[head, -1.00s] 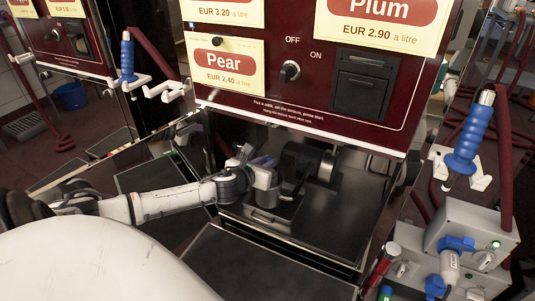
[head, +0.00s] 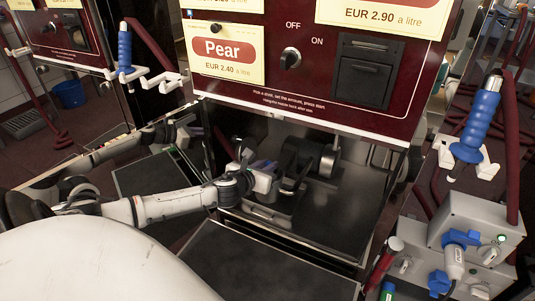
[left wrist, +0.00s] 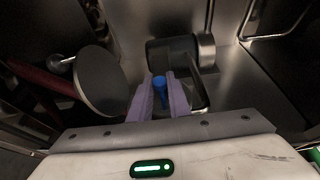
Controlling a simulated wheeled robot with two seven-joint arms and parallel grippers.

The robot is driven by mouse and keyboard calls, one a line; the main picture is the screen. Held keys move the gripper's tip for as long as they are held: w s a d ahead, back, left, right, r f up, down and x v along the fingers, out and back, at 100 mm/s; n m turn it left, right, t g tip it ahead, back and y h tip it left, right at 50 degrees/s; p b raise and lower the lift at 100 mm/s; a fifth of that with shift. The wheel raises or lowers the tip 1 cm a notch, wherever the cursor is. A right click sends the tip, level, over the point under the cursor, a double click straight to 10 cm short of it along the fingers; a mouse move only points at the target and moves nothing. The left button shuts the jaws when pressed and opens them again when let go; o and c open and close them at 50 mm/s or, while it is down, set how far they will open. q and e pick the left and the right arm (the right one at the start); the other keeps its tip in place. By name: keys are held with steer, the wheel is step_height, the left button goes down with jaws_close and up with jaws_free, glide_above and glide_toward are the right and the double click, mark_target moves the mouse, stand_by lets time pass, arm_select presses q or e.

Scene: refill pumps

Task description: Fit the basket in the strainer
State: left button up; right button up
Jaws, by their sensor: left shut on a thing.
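My left gripper (head: 274,182) reaches into the bay under the red panel. In the left wrist view its lilac fingers (left wrist: 160,98) are shut on a small blue piece (left wrist: 159,86), which looks like the basket's handle. The basket's body is hidden below the fingers, so I cannot tell whether it sits inside the strainer. A dark pump body (head: 298,158) with a steel end (head: 328,163) lies just beyond the gripper; it also shows in the left wrist view (left wrist: 172,52). The strainer cannot be told apart clearly from it. My right gripper is not in view.
A round metal disc (left wrist: 101,80) stands left of the fingers in the left wrist view. The bay's dark floor (head: 340,215) is clear to the right. The red panel (head: 300,85) overhangs the bay. A grey box with blue fittings (head: 470,235) stands at the right.

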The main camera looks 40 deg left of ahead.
arm_select(q)
steer(key=shift+f, duration=0.4)
steer(key=shift+f+b, duration=0.45)
steer(key=shift+b, duration=0.05)
steer(key=o, duration=0.9)
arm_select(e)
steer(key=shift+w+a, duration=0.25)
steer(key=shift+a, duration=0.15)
